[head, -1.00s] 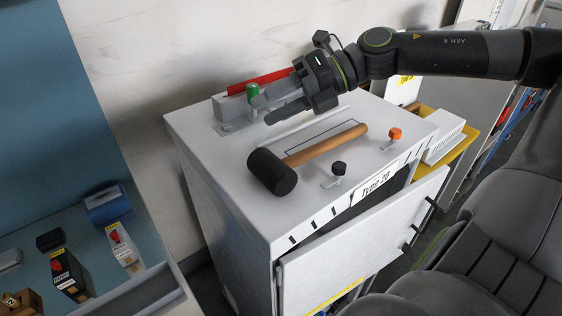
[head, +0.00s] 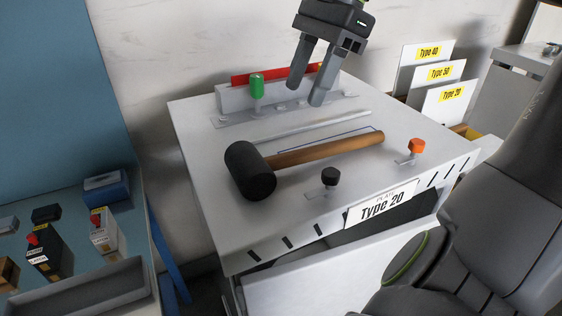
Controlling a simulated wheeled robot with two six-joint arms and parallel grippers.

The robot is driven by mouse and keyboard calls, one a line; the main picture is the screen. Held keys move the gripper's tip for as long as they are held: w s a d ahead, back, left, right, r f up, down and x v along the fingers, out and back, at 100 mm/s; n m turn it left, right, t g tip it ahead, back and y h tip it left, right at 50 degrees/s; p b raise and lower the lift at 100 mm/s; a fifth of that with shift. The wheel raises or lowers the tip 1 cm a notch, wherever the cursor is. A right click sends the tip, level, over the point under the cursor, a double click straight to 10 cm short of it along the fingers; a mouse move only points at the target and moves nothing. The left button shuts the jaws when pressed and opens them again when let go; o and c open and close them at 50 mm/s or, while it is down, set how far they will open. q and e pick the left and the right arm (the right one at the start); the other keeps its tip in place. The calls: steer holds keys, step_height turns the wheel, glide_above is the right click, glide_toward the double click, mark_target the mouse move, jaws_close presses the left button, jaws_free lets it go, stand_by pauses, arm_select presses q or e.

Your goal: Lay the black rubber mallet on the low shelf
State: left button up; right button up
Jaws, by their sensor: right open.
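The black rubber mallet, with a black head (head: 250,170) and a brown wooden handle (head: 325,149), lies on the white top of the cabinet (head: 205,125). My right gripper (head: 311,83) is open and empty above the back of the cabinet top, pointing down, behind the mallet handle and apart from it. My left gripper is not in view. I cannot tell which surface is the low shelf; the opening under the Type 20 label is dark and partly hidden.
A green knob (head: 257,87) and a red bar (head: 268,75) stand at the back of the top. A black knob (head: 330,177) and an orange knob (head: 416,146) are near the front edge. A blue bench with small boxes (head: 43,252) is at left.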

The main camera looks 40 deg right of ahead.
glide_above(285, 154)
steer(key=d, duration=0.2)
steer(key=f, duration=0.6)
steer(key=shift+a+f, duration=0.25)
steer(key=shift+f, duration=0.05)
steer(key=f, duration=0.1)
steer(key=f+p, duration=0.1)
steer(key=f, duration=0.1)
steer(key=shift+s+a+f, duration=0.15)
steer(key=shift+s+a, duration=0.05)
steer(key=shift+a, duration=0.1)
steer(key=shift+w+f, duration=0.1)
steer(key=shift+f, duration=0.3)
steer(key=shift+w+a+f, duration=0.1)
steer(key=shift+a+f, duration=0.3)
jaws_close()
